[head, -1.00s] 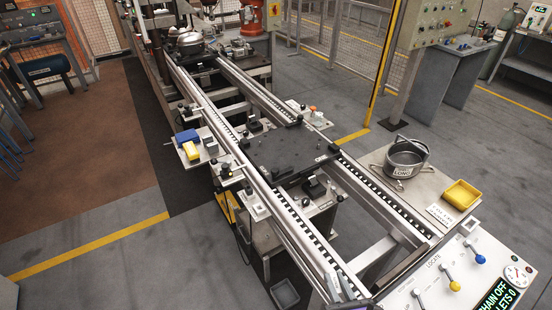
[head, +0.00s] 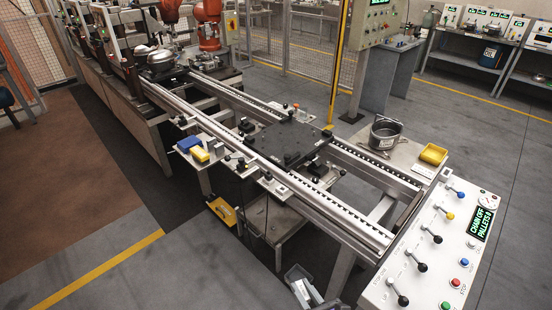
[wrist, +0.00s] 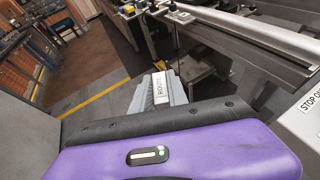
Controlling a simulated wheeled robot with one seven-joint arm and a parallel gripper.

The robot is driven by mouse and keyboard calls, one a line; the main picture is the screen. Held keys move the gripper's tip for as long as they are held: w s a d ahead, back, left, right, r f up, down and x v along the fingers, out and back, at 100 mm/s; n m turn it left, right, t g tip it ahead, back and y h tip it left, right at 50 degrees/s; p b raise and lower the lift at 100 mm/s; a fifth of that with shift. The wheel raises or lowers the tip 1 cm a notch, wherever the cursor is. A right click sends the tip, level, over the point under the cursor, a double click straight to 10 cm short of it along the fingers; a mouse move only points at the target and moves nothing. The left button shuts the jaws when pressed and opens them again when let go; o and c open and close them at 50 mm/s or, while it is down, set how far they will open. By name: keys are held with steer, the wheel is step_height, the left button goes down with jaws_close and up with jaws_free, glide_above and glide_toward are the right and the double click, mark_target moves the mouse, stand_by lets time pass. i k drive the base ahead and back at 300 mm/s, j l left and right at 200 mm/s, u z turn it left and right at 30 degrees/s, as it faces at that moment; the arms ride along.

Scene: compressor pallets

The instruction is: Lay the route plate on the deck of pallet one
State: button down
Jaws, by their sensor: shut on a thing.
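The route plate (wrist: 161,88) is a small white plate lettered "ROUTE", held upright in my gripper (wrist: 158,92) at the middle of the wrist view. My gripper is shut on it. In the head view the plate (head: 302,292) is a pale strip at the bottom edge, in front of the conveyor's near side and apart from it. A black pallet (head: 285,145) sits across the two conveyor rails, its flat deck mostly bare with small fittings at the edges. I cannot read which pallet it is. Another pallet farther back carries a metal shell (head: 160,60).
Conveyor rails (head: 330,208) run between me and the pallet. A side shelf holds blue and yellow (head: 199,155) blocks. At right are a grey pot (head: 384,133), a yellow tray (head: 433,154) and a lever panel (head: 432,250). Floor at left is clear.

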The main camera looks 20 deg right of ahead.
mark_target(285, 140)
steer(key=i+j, duration=0.5)
steer(key=j, duration=0.25)
steer(key=i+j, duration=0.45)
steer(key=i, duration=0.2)
steer(key=i+j, duration=0.25)
steer(key=i, duration=0.2)
steer(key=i+j, duration=0.2)
steer(key=i, duration=0.2)
